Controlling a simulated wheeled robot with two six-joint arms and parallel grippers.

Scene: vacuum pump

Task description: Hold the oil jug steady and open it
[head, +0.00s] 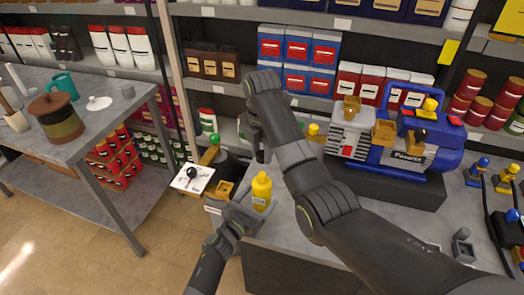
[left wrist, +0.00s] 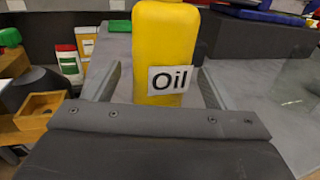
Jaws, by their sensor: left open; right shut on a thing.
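The yellow oil jug (head: 261,190) stands upright near the corner of the grey workbench. My left gripper (head: 249,208) is open around the jug's body. Its two fingers (left wrist: 157,82) stand on either side of the jug, with a gap visible at least on the left. My right gripper (head: 261,157) is directly above the jug, pointing down and shut at its top. The cap is hidden between its fingers.
A blue and grey vacuum pump (head: 408,140) stands on the bench to the right. A white card with a black knob (head: 192,177) and small wooden boxes lie left of the jug. A side table (head: 95,130) holds a pot and a teal mug. Stocked shelves line the back.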

